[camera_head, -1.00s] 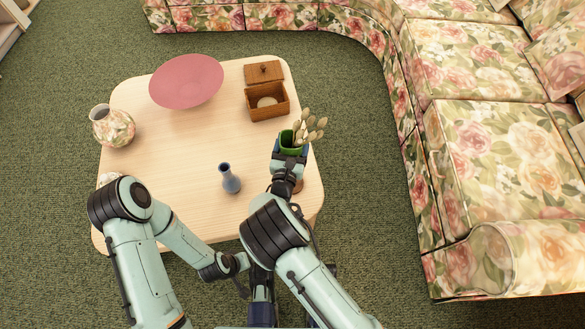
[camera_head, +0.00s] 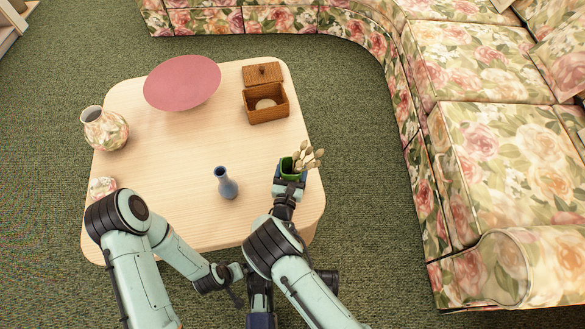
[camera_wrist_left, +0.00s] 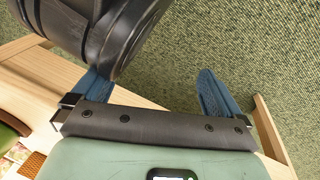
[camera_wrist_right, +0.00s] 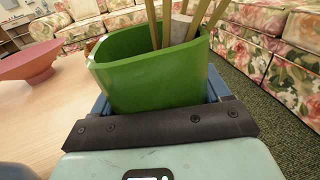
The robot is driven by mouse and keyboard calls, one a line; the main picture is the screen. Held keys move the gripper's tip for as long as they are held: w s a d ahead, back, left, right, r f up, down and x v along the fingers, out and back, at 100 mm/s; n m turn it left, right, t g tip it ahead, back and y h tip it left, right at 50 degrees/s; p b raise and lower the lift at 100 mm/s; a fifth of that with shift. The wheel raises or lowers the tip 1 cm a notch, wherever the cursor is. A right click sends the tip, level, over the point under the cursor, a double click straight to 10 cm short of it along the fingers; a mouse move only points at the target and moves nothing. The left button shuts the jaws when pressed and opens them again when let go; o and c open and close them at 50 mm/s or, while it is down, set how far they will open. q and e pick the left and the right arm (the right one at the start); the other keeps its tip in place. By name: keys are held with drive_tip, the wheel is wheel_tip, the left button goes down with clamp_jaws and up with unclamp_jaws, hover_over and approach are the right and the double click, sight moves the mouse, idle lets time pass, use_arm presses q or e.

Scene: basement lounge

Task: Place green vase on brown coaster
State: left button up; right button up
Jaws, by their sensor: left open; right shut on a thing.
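The green vase (camera_head: 289,168), a green pot with pale stems, is in my right gripper (camera_head: 289,188) over the right side of the table. In the right wrist view, the vase (camera_wrist_right: 150,75) sits between the blue fingers of the right gripper (camera_wrist_right: 160,98), which is shut on it. It looks upright; its base is hidden. I cannot make out the brown coaster now; my right arm covers part of the table's near right corner. My left gripper (camera_wrist_left: 155,92) is open and empty by the table's near edge, with a dark arm link close to its fingers.
The pale wooden table (camera_head: 175,150) holds a blue-grey vase (camera_head: 226,185) left of my right gripper, a pink bowl (camera_head: 183,82), a wooden box (camera_head: 265,104), a floral vase (camera_head: 105,128) and a small floral item (camera_head: 102,187). A floral sofa (camera_head: 480,150) stands right. The table's middle is clear.

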drive_tip(key=shift+f, duration=0.1)
drive_tip(key=o, duration=1.2)
use_arm(q)
drive_tip(key=shift+s+f, duration=0.1)
drive_tip(key=shift+s, duration=0.05)
use_arm(e)
drive_tip(key=shift+r, duration=0.25)
use_arm(q)
drive_tip(key=shift+t, duration=0.3)
drive_tip(key=r+p, duration=0.1)
drive_tip(key=w+d+r+p, duration=0.1)
drive_tip(key=r, duration=0.1)
drive_tip(key=w+r, duration=0.1)
drive_tip(key=shift+d+r+p, duration=0.2)
drive_tip(key=shift+r+p, duration=0.1)
drive_tip(key=shift+p, duration=0.1)
use_arm(e)
drive_tip(key=s, duration=0.4)
drive_tip(key=s+a, duration=0.1)
drive_tip(key=s, duration=0.3)
drive_tip(key=s+a, duration=0.1)
drive_tip(key=s, duration=0.3)
drive_tip(key=shift+a+f, duration=0.15)
